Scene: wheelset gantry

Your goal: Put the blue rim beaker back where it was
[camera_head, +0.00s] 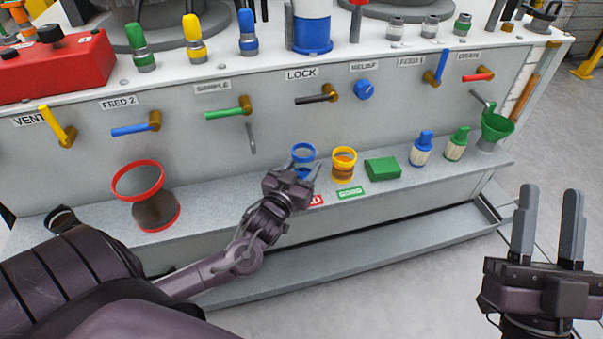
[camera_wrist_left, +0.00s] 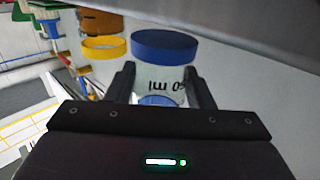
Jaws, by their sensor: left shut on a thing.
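The blue rim beaker (camera_head: 303,153) stands roughly upright at the grey shelf (camera_head: 226,211), left of the yellow rim beaker (camera_head: 344,165). My left gripper (camera_head: 297,174) is shut on it and hides its lower part. In the left wrist view the blue rim beaker (camera_wrist_left: 164,78) sits between both fingers, with printed "50 ml" text showing. I cannot tell whether its base touches the shelf. My right gripper (camera_head: 548,225) is open and empty, off to the right, away from the shelf.
A red label (camera_head: 316,200) and a green label (camera_head: 350,193) mark the shelf front. A green block (camera_head: 382,168), a blue-capped bottle (camera_head: 422,149) and a green-capped bottle (camera_head: 457,144) stand right. A large red rim beaker (camera_head: 155,205) stands left. Valve handles project above.

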